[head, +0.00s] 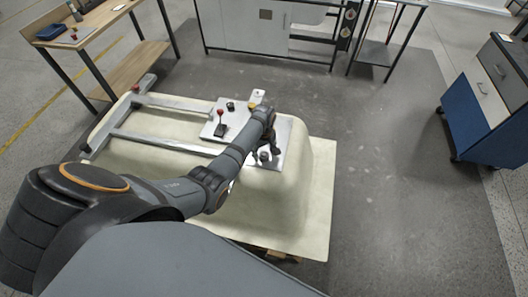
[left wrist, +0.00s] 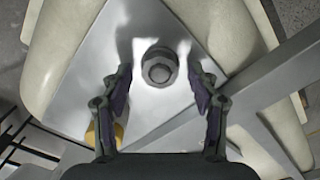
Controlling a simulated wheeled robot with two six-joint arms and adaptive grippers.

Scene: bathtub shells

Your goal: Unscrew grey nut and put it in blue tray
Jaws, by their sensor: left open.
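The grey nut (left wrist: 160,66) sits on a shiny metal plate (left wrist: 85,70), between the fingers of my left gripper (left wrist: 160,78) in the left wrist view. The gripper is open, with a clear gap between each finger and the nut. In the head view my left gripper (head: 269,146) is low over the right part of the plate on the cream bathtub shell (head: 290,200). A dark blue tray (head: 50,32) lies on the wooden table at the upper left. My right gripper is not in view.
The wooden table (head: 88,28) stands apart, beyond the shell's left end. A blue and grey cabinet (head: 490,100) stands at right. The floor between is clear.

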